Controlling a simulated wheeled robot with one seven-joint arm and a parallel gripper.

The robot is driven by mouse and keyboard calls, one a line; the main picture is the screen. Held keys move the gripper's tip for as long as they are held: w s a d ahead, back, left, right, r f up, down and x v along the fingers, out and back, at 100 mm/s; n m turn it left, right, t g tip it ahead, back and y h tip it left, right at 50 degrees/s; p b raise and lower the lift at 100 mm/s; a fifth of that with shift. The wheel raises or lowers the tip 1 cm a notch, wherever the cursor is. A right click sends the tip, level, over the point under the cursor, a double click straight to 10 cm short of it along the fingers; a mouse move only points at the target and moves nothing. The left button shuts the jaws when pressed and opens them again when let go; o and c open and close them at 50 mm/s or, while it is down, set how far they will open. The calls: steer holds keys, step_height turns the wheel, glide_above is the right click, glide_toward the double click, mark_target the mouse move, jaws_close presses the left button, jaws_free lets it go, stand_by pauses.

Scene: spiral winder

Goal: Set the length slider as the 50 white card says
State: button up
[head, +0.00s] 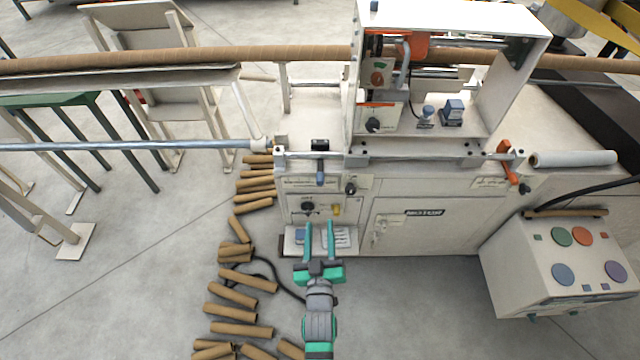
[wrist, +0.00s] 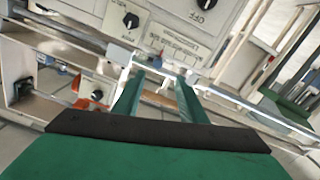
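The slider (head: 320,146), a dark block with a blue handle hanging below it, sits near the left end of the front rail (head: 420,156). I take it for the length slider. My gripper (head: 319,236) is open and empty in front of the lower left panel, below the slider and apart from it in the head view. Its green fingers also show apart in the wrist view (wrist: 160,80), with the slider not clearly visible there. A white printed card (head: 337,237) lies on the small shelf by the fingers. Its writing is too small to read, so I cannot tell whether it says 50.
The panel has a black knob (head: 308,206) and a yellow part (head: 336,210). An orange lever (head: 508,160) is at the rail's right end. Cardboard tubes (head: 240,310) litter the floor at left. A button box (head: 560,270) stands at right; floor between is clear.

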glide_toward(320, 183)
steer(key=w, duration=0.9)
steer(key=shift+w+f, duration=0.15)
steer(key=shift+w, duration=0.15)
jaws_close()
